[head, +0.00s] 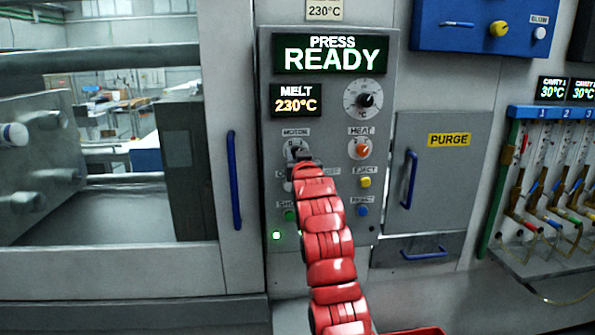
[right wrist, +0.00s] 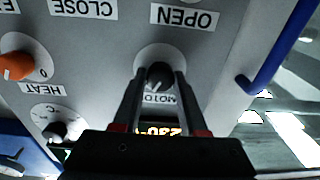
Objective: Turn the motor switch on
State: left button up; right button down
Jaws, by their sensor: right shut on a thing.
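The motor switch is a black round knob on a pale round plate, under a MOTOR label on the grey press panel. In the head view the switch (head: 294,148) is partly hidden by my right gripper (head: 302,160), whose red arm rises from below. In the right wrist view, upside down, the switch (right wrist: 160,75) sits between the two dark fingertips of my right gripper (right wrist: 160,78). The fingers are shut on it, one on each side. A white mark shows on the knob's face. My left gripper is not in view.
The orange HEAT knob (head: 361,148) is right of the motor switch, with a yellow EJECT button (head: 365,183) below it. The PRESS READY display (head: 331,54) is above. Blue door handles (head: 234,180) stand out to the left and right (head: 409,179). My arm covers lower buttons.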

jog(key=shift+m+b, duration=0.9)
jog(key=shift+c, duration=2.2)
grip_release()
jog(key=s+d+f+b, duration=0.1)
jog(key=s+b, duration=0.2)
jog(key=s, duration=1.4)
jog(key=shift+s, duration=0.15)
